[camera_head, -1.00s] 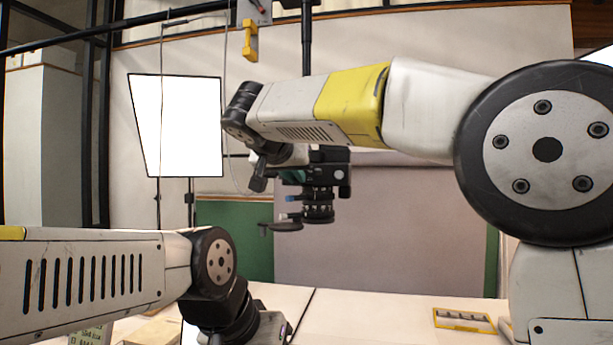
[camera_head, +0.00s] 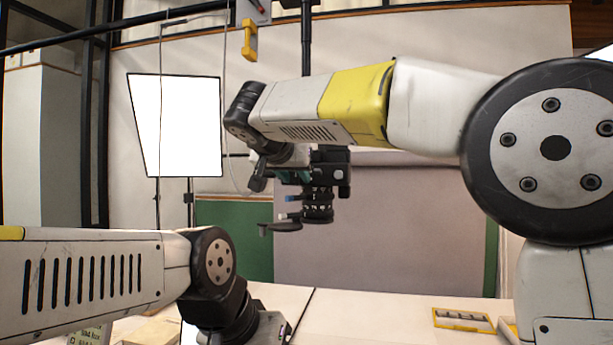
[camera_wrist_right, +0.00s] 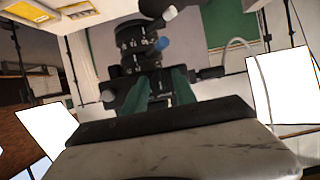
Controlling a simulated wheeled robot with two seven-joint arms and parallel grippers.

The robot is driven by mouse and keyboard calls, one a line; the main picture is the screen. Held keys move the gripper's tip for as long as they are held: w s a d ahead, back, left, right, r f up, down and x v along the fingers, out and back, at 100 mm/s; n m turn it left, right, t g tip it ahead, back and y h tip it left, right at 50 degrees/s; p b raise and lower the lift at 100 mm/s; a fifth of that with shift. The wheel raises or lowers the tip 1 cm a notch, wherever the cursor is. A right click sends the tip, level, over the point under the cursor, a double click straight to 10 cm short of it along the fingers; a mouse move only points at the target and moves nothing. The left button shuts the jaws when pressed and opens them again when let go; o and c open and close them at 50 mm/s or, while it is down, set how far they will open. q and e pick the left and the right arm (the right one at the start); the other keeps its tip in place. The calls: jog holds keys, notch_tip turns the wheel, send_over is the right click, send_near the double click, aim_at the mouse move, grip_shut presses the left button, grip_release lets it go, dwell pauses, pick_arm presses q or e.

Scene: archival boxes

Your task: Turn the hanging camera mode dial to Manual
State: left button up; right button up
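The black camera (camera_head: 340,172) hangs at mid-height, its ringed lens (camera_head: 318,203) pointing down. It also shows in the right wrist view, with the ringed lens (camera_wrist_right: 133,45) towards the top. My right gripper (camera_head: 300,176) is at the camera's left side. In the wrist view its two teal fingers (camera_wrist_right: 161,82) stand apart at the camera, with a dark part between their tips. I cannot tell whether they press on it. The mode dial and its markings are not distinguishable. My left gripper's body (camera_head: 270,328) is low in the head view; its fingers are hidden.
A bright light panel (camera_head: 175,125) stands at the left. A pale table (camera_head: 370,318) runs along the bottom, with a yellow-edged tray (camera_head: 463,320) at the right. A grey backdrop and green panel (camera_head: 235,240) are behind the camera. A yellow piece (camera_head: 250,40) hangs above.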

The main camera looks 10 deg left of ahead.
jog(key=v, duration=0.7)
jog(key=shift+s+r, duration=0.2)
jog(key=shift+s, duration=0.15)
jog(key=d+f+n+g, duration=0.1)
jog(key=d+f+g, duration=0.1)
jog(key=d+f, duration=0.6)
jog(key=d+f+g, duration=0.3)
jog(key=d+f, duration=0.2)
jog(key=d, duration=0.6)
jog(key=s+d+f+g+y, duration=0.1)
jog(key=s+d+f, duration=0.4)
jog(key=s+f, duration=0.3)
jog(key=s+d+f+g+y, duration=0.1)
jog(key=s+d+f, duration=0.5)
jog(key=f, duration=0.5)
jog(key=shift+s+d+y, duration=0.25)
jog(key=shift+s+y, duration=0.05)
jog(key=shift+s, duration=0.9)
